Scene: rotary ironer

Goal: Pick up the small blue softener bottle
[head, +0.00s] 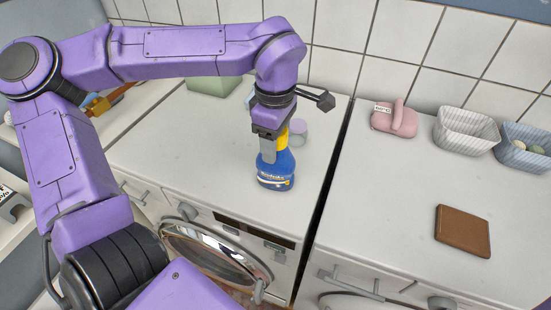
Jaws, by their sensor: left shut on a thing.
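The small blue softener bottle (276,171) stands upright in the head view, on or just above the white top of the left machine. It has a yellow cap or neck and a label low on its front. My left gripper (270,148) comes down on it from above and is shut on its upper part. The gripper's fingers hide some of the bottle's neck. I cannot tell whether the bottle's base touches the top. My right gripper is not in view.
A lilac-lidded container (298,131) stands close behind the bottle. On the right machine top are a pink iron-shaped thing (394,119), a striped basket (466,131), a blue basket (524,148) and a brown block (462,231). A round door (216,254) hangs open below. A dark gap separates the machines.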

